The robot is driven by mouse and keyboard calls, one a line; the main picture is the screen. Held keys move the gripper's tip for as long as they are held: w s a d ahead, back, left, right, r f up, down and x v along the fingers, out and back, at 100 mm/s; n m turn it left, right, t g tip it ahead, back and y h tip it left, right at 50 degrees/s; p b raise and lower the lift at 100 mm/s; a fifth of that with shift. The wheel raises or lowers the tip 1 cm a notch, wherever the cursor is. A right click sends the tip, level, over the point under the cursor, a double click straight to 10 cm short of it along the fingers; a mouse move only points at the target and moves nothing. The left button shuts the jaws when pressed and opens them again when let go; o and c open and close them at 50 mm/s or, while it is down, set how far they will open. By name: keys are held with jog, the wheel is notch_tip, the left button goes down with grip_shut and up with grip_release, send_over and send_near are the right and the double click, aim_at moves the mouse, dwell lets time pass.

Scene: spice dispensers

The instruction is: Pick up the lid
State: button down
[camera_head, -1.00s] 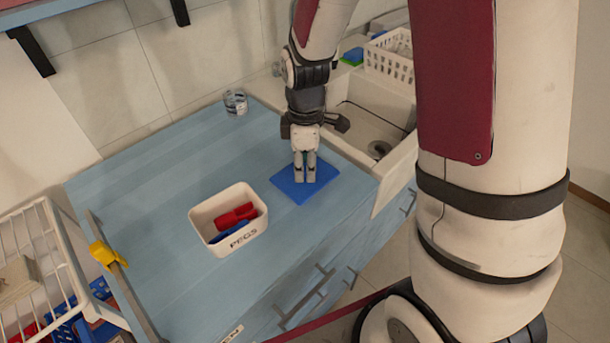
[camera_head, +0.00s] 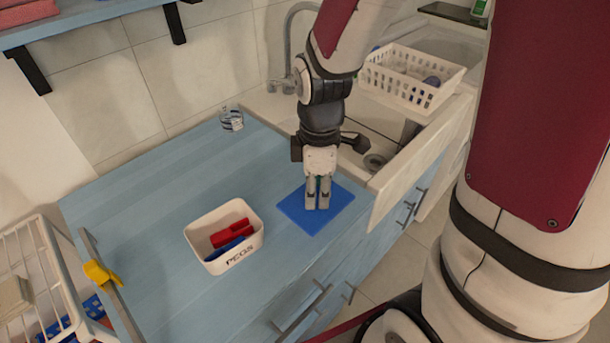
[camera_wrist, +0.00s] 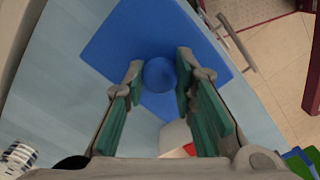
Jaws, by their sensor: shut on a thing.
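The lid (camera_head: 292,208) is a flat blue square at the right part of the blue counter, near the sink. In the wrist view the lid (camera_wrist: 112,45) shows a round blue knob (camera_wrist: 160,75) at its middle. My gripper (camera_head: 317,208) points down over the lid, and in the wrist view my gripper (camera_wrist: 158,75) has its fingertips on both sides of the knob, shut on it. The fingers hide the knob in the head view. I cannot tell whether the lid rests on the counter or is slightly raised.
A white bin (camera_head: 240,262) marked PEGS, with red and blue pegs, stands left of the lid. A clear jar (camera_head: 232,119) stands at the back. The sink with a white basket (camera_head: 405,75) lies at the right. A wire rack (camera_head: 35,265) is at the left.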

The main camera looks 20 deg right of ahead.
aim_at(328, 218)
jog(key=s, duration=0.1)
jog(key=s+p, duration=0.1)
jog(key=s, duration=0.2)
jog(key=shift+s+d+r, duration=0.15)
jog(key=shift+s+r, duration=0.2)
jog(key=shift+s+r+p, duration=0.1)
jog(key=shift+s+p, duration=0.75)
jog(key=shift+p, duration=0.2)
jog(key=s+p, duration=0.2)
jog(key=p, duration=0.4)
jog(key=shift+s+d, duration=0.15)
jog(key=shift+s, duration=0.05)
